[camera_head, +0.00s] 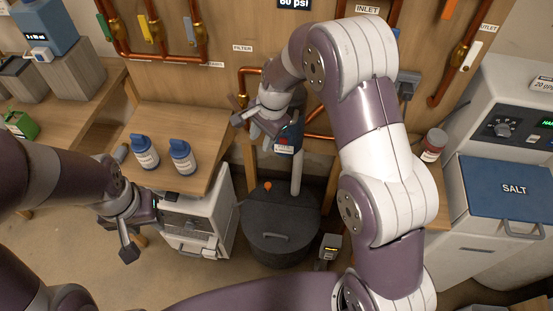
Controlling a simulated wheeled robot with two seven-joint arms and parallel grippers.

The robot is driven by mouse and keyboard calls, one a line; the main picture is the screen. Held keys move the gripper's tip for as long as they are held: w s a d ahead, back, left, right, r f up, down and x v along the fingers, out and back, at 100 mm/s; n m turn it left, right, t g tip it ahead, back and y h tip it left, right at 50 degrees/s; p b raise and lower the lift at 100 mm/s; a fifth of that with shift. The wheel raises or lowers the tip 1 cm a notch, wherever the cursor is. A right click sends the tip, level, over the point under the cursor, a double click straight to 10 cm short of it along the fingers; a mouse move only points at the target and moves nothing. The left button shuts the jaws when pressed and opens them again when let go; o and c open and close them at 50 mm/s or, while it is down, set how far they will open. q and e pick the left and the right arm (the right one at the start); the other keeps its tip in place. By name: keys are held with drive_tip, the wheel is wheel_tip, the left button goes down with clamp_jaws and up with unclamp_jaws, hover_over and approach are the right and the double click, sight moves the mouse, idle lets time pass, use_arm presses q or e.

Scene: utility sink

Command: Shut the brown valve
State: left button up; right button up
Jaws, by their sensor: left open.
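Several lever valves sit on copper pipes on the wooden back panel. An orange-brown lever (449,9) at the top right is the nearest to brown that I see; I cannot tell if it is the named valve. My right arm hides part of the pipework in the middle. My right gripper (254,124) is in front of the panel below the FILTER label, near copper pipe and a blue part with a white label (288,139); I cannot tell whether its jaws are open or touching anything. My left gripper (143,227) is open and empty, low at the left before the white cabinet.
Green (103,26), yellow (145,28) and white (471,54) levers are on other pipes. Two blue-capped bottles (181,157) stand on the left bench. A dark lidded bin (279,226) stands below. The blue SALT lid (509,187) is at right.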

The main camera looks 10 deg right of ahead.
drive_tip(key=s+d+n, duration=0.2)
drive_tip(key=s+n, duration=0.1)
drive_tip(key=s+d+n, duration=0.1)
drive_tip(key=s, duration=0.1)
drive_tip(key=shift+f+h+b, duration=0.4)
